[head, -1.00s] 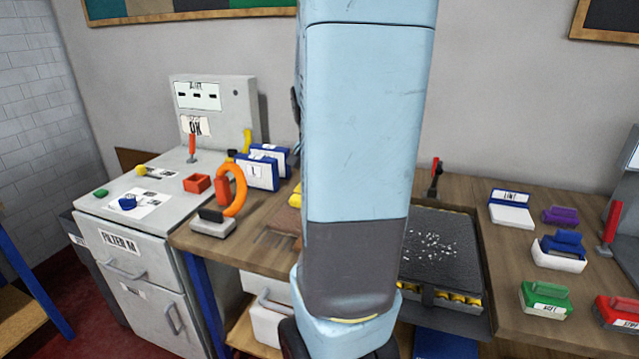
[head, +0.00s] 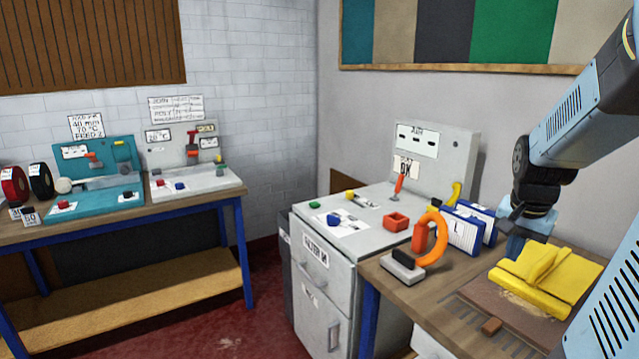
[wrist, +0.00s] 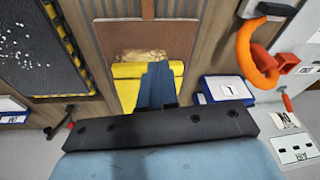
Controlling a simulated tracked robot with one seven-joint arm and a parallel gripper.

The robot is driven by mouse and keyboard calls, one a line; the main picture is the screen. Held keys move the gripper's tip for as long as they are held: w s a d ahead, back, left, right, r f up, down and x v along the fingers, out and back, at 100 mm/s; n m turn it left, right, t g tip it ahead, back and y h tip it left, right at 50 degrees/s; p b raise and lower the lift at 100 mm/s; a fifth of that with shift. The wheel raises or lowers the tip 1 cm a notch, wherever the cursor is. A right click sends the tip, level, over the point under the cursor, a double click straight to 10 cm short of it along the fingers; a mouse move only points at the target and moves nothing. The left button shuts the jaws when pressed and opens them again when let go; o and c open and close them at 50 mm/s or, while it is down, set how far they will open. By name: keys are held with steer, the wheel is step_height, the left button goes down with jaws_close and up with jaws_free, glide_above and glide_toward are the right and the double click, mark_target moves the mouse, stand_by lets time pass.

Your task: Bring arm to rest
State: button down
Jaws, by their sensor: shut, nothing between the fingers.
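My arm reaches in from the right edge of the head view and bends down at a black joint. My gripper (head: 515,245) hangs at the back of the wooden bench, behind the folded yellow cloth, partly hidden by it. In the wrist view my gripper (wrist: 158,68) shows as blue fingers, shut together and empty, in front of the yellow cloth (wrist: 126,88). The cloth also shows in the head view (head: 535,285), lying on a brown board (head: 490,298). I cannot tell whether the fingers touch it.
Blue-and-white boxes (head: 462,230) and an orange ring-handled tool (head: 432,240) stand left of the cloth. A grey cabinet (head: 318,285) with a lever panel (head: 430,150) is further left. A second bench (head: 120,215) with small machines stands at far left. Red floor (head: 265,300) lies between.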

steer(key=s+a+r+n+t, duration=0.1)
steer(key=s+a+r+n, duration=0.2)
steer(key=a, duration=0.3)
steer(key=s+a+r+n+t+y, duration=0.1)
steer(key=s+a+r+n, duration=0.2)
steer(key=a, duration=0.4)
steer(key=s+a+r+n+t, duration=0.1)
steer(key=s+a+r+n, duration=0.2)
steer(key=a, duration=0.3)
steer(key=shift+s+a+n+y, duration=0.25)
steer(key=shift+a+n+y, duration=0.05)
steer(key=shift+a+n, duration=0.1)
